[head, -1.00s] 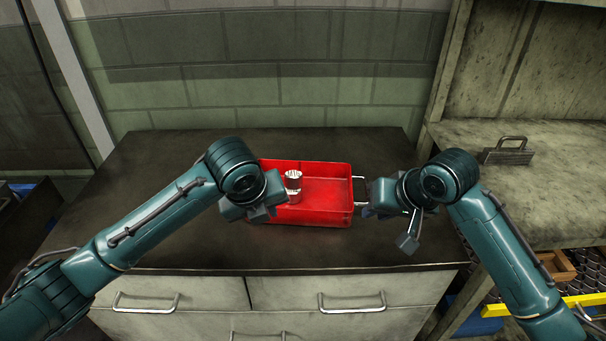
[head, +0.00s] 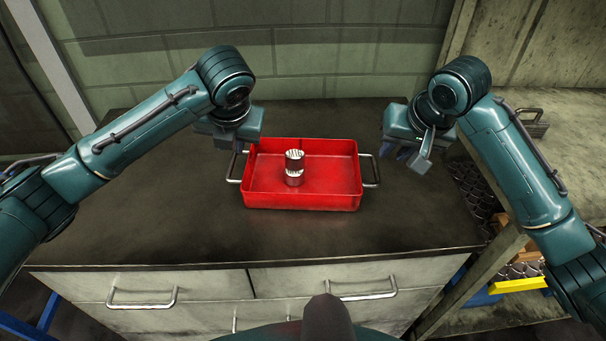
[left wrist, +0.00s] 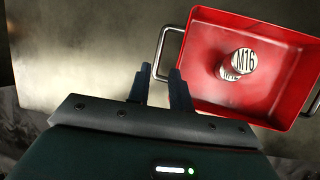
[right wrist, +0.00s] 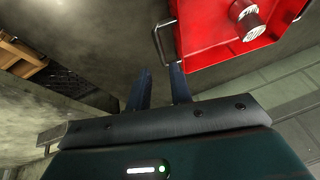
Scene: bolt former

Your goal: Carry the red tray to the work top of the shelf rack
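The red tray (head: 330,200) sits on the dark counter top (head: 190,215), with a metal handle at each end. My right gripper (head: 397,151) is open and empty, up and right of the right handle (head: 373,170). In the right wrist view that handle (right wrist: 158,42) shows just beyond the fingertips. The shelf rack's work top (head: 580,130) is at the right, partly behind my right arm.
A metal item with a handle (head: 532,122) sits on the rack's work top. Drawers with bar handles (head: 140,304) are in the counter's front. A yellow edge (head: 517,285) and wooden boxes show low in the rack. The counter is clear around the tray.

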